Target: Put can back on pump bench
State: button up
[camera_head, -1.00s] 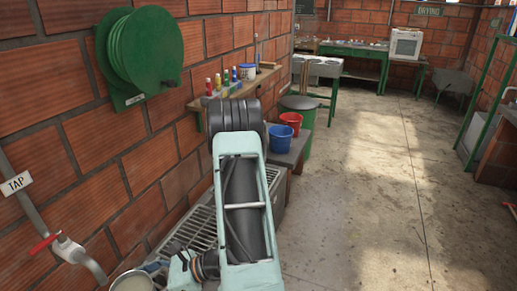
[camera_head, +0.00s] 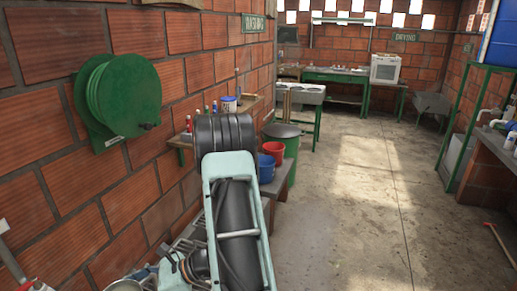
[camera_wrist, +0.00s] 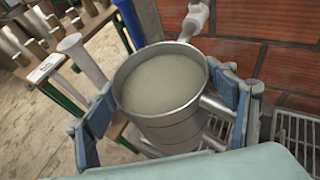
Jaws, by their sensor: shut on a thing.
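The can is a round metal vessel (camera_wrist: 160,110) filled almost to the rim with cloudy grey-green liquid. My gripper (camera_wrist: 168,112) is shut on it, with one blue-grey finger on each side in the wrist view. The can looks roughly upright. In the head view only a bit of the can (camera_head: 123,286) shows at the bottom edge, and my arm hides most of the gripper. A bench with green legs (camera_wrist: 62,85) and a small white sign stands at the left of the wrist view. I cannot tell whether it is the pump bench.
A pale tap spout (camera_wrist: 196,18) is close behind the can, by the brick wall. A metal grating (camera_wrist: 296,130) lies below right. A green hose reel (camera_head: 112,97), a shelf of bottles and red (camera_head: 274,151) and blue buckets line the wall.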

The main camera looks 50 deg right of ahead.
aim_at(499, 141)
jog(key=l+z, duration=0.15)
jog(key=z, duration=0.2)
jog(key=i+l+z, duration=0.15)
jog(key=l, duration=0.15)
jog(key=l+z, duration=0.15)
jog(key=l, duration=0.15)
jog(key=i+l+z, duration=0.4)
jog(key=l+z, duration=0.15)
jog(key=i+l+z, duration=0.65)
jog(key=z, duration=0.15)
jog(key=i+l+z, duration=0.2)
jog(key=i+z, duration=0.2)
jog(key=i, duration=0.85)
jog(key=l+z, duration=0.05)
jog(key=l, duration=0.05)
